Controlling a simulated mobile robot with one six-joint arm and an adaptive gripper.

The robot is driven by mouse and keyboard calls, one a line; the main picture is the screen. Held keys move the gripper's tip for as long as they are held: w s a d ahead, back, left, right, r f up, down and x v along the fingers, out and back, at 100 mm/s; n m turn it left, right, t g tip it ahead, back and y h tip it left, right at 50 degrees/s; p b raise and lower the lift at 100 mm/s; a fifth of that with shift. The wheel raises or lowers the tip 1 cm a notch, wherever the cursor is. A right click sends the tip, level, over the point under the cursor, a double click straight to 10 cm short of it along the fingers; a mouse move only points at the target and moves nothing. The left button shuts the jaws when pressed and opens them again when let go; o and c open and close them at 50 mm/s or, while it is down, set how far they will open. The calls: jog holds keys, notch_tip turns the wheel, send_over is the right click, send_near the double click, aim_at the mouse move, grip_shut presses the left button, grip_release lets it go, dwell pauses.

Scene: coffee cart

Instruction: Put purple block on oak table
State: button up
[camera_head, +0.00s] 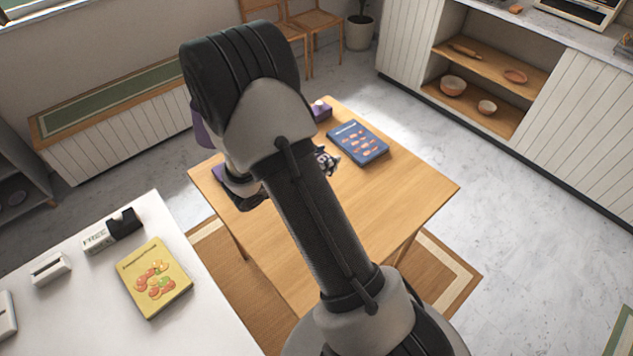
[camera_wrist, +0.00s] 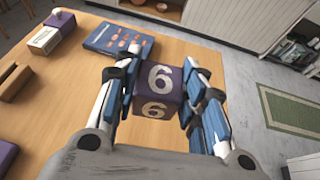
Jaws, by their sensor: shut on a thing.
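The purple block (camera_wrist: 158,78), with a white 6 on two visible faces, sits between the fingers of my gripper (camera_wrist: 157,98) in the wrist view. The fingers are shut on its left and right sides. The oak table (camera_head: 405,195) stands in the middle of the head view, and its top (camera_wrist: 62,105) lies below and left of the block in the wrist view. In the head view my gripper (camera_head: 326,160) shows partly from behind my arm, over the table, and the block is hidden. I cannot tell whether the block touches the tabletop.
A blue book (camera_head: 358,142) lies on the table near the gripper. A purple-and-white object (camera_wrist: 50,32) and a brown wooden holder (camera_wrist: 14,82) are on it too. A white counter (camera_head: 85,290) with a yellow book (camera_head: 155,277) stands left. The table's right part is clear.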

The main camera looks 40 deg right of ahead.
jog(key=shift+m+g, duration=0.5)
jog(key=d+f+b, duration=0.1)
jog(key=f+b, duration=0.1)
jog(key=f, duration=0.3)
jog(key=s+d+f+b, duration=0.1)
jog(key=f, duration=0.4)
jog(key=d+f+b, duration=0.2)
jog(key=f, duration=0.3)
jog(key=shift+s+b, duration=0.3)
jog(key=shift+f+b, duration=0.85)
jog(key=shift+f, duration=1.6)
jog(key=shift+f, duration=0.15)
jog(key=o, duration=1.1)
jog(key=shift+c, duration=0.2)
